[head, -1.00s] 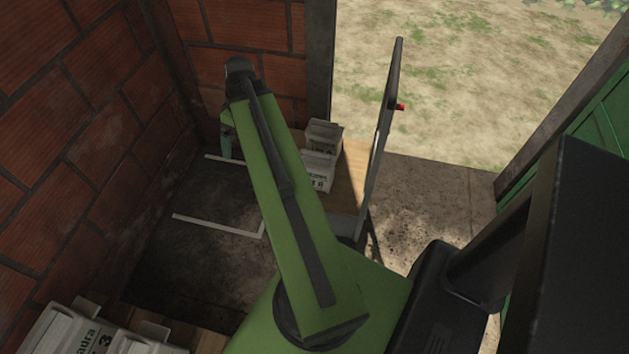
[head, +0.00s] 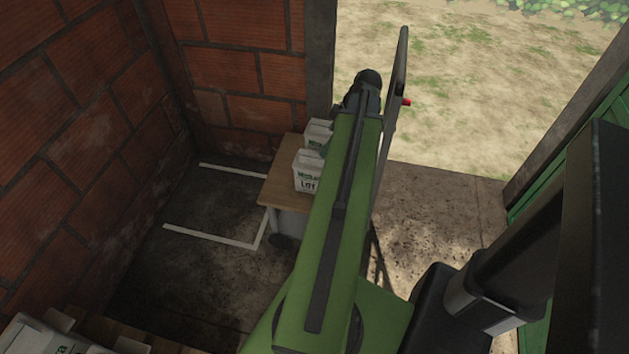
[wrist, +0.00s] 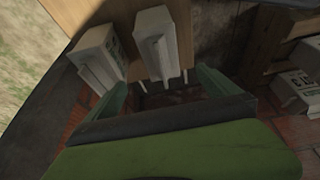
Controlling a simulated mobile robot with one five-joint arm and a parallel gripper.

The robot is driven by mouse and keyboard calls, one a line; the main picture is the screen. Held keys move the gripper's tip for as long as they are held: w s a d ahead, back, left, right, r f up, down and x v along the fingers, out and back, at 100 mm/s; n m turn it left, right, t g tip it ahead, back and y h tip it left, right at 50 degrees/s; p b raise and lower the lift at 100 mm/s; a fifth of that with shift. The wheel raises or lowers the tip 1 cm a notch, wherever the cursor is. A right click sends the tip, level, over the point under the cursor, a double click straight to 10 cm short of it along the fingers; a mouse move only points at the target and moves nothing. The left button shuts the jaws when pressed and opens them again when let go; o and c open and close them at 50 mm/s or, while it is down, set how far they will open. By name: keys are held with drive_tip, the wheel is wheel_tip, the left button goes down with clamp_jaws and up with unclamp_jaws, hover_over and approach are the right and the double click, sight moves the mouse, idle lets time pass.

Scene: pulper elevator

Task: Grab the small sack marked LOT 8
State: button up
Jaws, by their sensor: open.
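Two small pale sacks stand on a wooden-topped cart (head: 281,188) in the head view. The nearer sack (head: 307,172) bears a "LOT" mark, its number partly covered by my arm; in the earlier head frame it seems to end in 8. The other sack (head: 318,134) stands behind it. The wrist view shows one sack (wrist: 97,55) at left and one (wrist: 158,45) in the middle, their marks unreadable. My gripper (wrist: 163,90) is open and empty, the middle sack just beyond the gap between its fingers.
The cart's tall dark handle (head: 392,110) with a red button stands close right of my arm. Brick walls (head: 80,130) close the left and back. More sacks (head: 45,338) lie at lower left. The floor with white lines (head: 210,236) is clear.

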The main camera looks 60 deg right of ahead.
sight(315, 157)
drive_tip(key=b+x, duration=0.6)
drive_tip(key=x, duration=0.2)
drive_tip(key=shift+f, duration=0.35)
drive_tip(key=shift+w+a+f+b, duration=0.1)
drive_tip(key=shift+w+f+b, duration=0.1)
drive_tip(key=shift+b, duration=0.2)
drive_tip(key=b+x, duration=0.4)
drive_tip(key=x, duration=0.1)
drive_tip(key=shift+w+a+b, duration=0.15)
drive_tip(key=shift+a+b, duration=0.05)
drive_tip(key=shift+b, duration=0.1)
drive_tip(key=shift+r, duration=0.15)
drive_tip(key=c, duration=2.1)
drive_tip(key=shift+r, duration=0.1)
